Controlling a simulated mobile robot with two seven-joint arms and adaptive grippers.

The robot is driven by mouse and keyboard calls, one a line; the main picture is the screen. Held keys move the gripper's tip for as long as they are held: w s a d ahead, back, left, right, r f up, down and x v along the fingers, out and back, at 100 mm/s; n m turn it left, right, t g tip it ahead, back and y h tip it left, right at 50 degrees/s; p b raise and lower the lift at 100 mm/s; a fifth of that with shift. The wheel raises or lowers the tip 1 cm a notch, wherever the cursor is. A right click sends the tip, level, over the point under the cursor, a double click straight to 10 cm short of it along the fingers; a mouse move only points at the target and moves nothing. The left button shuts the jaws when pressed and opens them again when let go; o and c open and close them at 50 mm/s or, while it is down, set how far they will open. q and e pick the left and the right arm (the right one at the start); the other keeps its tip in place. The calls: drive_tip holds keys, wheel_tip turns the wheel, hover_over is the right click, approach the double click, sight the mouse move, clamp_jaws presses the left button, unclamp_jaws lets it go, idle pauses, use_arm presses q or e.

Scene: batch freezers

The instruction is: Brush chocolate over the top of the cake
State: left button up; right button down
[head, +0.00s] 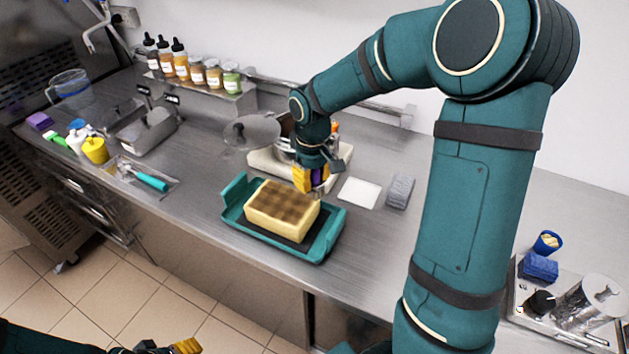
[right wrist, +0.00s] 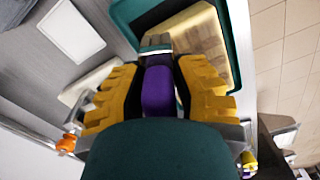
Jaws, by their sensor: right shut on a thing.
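The cake (head: 283,213) is a pale yellow block with a patchy brown top, sitting in a teal tray (head: 324,243) on the steel counter. It also shows in the right wrist view (right wrist: 196,38). My right gripper (head: 315,183) is shut on a brush with a purple handle (right wrist: 158,92). The brush points down at the cake's right end; its tip looks close to the top, but I cannot tell whether it touches. My left gripper (head: 187,346) is low at the bottom left, away from the counter; its fingers are mostly cut off.
A white sheet (head: 359,191) and a grey block (head: 399,191) lie to the right. Several bottles and jars (head: 197,73) stand on a back shelf. A teal-handled tool (head: 150,180) lies left.

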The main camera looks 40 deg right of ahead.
wheel_tip(320, 180, up, 3)
drive_tip(key=shift+r+p, duration=0.15)
drive_tip(key=shift+p, duration=0.95)
drive_tip(key=shift+r, duration=0.2)
drive_tip(key=shift+f, duration=0.1)
